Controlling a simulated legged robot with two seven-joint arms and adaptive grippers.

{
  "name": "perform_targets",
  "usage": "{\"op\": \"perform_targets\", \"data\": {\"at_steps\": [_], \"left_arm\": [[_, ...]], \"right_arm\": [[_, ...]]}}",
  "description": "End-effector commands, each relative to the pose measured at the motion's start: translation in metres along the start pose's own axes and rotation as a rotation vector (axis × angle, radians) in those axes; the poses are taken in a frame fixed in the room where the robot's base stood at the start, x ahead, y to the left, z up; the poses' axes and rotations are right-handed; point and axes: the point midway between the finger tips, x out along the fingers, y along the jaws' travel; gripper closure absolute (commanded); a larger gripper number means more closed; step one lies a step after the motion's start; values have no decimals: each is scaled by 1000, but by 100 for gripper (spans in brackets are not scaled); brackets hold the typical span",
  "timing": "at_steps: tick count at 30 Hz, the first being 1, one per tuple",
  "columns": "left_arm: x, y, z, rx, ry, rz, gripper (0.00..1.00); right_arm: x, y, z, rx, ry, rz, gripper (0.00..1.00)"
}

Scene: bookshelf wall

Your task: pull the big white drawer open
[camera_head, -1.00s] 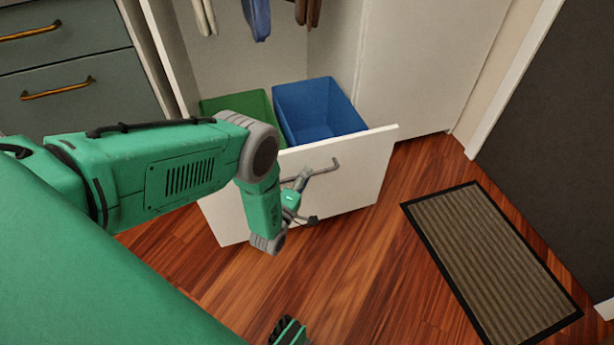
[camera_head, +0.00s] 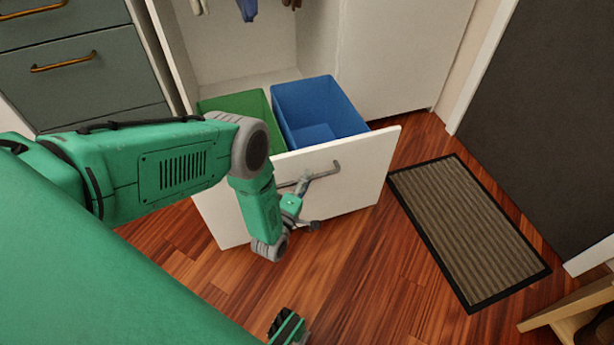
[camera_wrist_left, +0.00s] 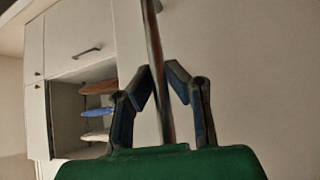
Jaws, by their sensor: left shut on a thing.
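The big white drawer (camera_head: 350,198) stands well out from its cabinet, with a green bin (camera_head: 233,106) and a blue bin (camera_head: 318,108) inside. Its metal bar handle (camera_head: 325,173) is on the front panel. My left gripper (camera_head: 303,184) is at the handle, its arm passing in front of the panel's left part. In the left wrist view, the fingers of my left gripper (camera_wrist_left: 160,76) are shut on the handle bar (camera_wrist_left: 154,38), which runs between them.
Wooden floor (camera_head: 345,270) lies clear before the drawer. A striped mat (camera_head: 470,230) lies to the right, near a dark door (camera_head: 545,130). A wooden piece of furniture (camera_head: 570,312) is at the lower right. Grey-green drawers (camera_head: 80,85) stand at the left.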

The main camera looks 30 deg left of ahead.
Motion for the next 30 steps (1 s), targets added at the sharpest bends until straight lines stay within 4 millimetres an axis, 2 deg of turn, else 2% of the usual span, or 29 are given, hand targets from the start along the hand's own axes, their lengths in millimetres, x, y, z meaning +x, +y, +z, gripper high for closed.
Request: {"op": "perform_targets", "data": {"at_steps": [1,9,10,11,12,23,26,30], "left_arm": [[-6,-6,-3,6,3,-17,100],[-6,-6,-3,7,3,-19,100],[-6,-6,-3,8,3,-19,83],[-6,-6,-3,8,3,-18,72],[-5,-5,-2,8,3,-16,67],[-6,-1,0,5,1,-7,67],[-17,-2,0,5,1,-8,67],[-46,-3,-1,6,2,-12,67]], "right_arm": [[0,0,0,0,0,0,100],[0,0,0,0,0,0,100],[0,0,0,0,0,0,100],[0,0,0,0,0,0,100],[0,0,0,0,0,0,100],[0,0,1,0,2,0,100],[0,0,1,0,2,0,100],[-1,0,1,0,2,0,100]]}}
